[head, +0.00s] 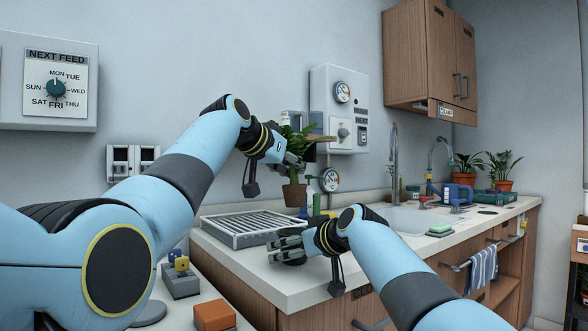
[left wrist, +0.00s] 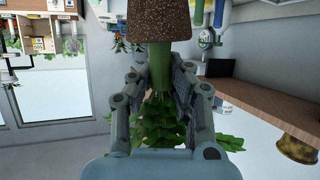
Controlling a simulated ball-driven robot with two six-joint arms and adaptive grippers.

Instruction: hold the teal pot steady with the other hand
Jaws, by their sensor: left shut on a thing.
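My left gripper (head: 293,163) is shut on the green stem of a leafy palm (head: 296,138), above the counter. The palm's bare brown root ball (head: 294,195) hangs below the fingers. In the left wrist view, the fingers (left wrist: 162,68) close on both sides of the stem (left wrist: 148,62), with the root ball (left wrist: 147,20) beyond them and leaves (left wrist: 170,128) near the palm of the gripper. My right gripper (head: 288,243) is low over the counter's near edge, fingers pointing left. A dark shape shows under it. I cannot make out a teal pot.
A slatted drain rack (head: 250,229) lies on the counter (head: 345,270) left of the right gripper. A sink (head: 410,220) with taps, a green sponge (head: 440,231) and a blue watering can (head: 457,194) are farther right. A grey tray of small blocks (head: 180,282) sits at lower left.

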